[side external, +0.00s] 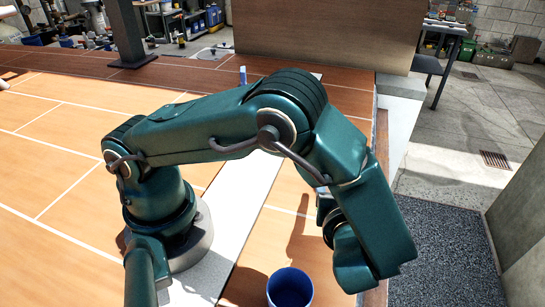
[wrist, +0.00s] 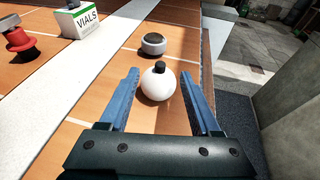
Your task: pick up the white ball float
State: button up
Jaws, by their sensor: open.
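The white ball float (wrist: 158,86) is a round white ball with a dark cap on top. In the wrist view it rests on the orange-brown tiled surface. My gripper (wrist: 162,92) is open, with one blue finger to the left of the ball and one to the right. The ball shows between the fingertips, and I cannot tell whether either finger touches it. In the side external view my arm hides the ball and the fingers.
A dark round object with a pale band (wrist: 153,43) stands just beyond the ball. A white box marked VIALS (wrist: 80,22) and a red object (wrist: 20,38) are at upper left. A blue cup (side external: 289,289) stands near my arm. The tiled surface ends at right.

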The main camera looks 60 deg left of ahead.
jog(key=shift+x, duration=2.45)
grip_shut()
jog(key=shift+f, duration=0.1)
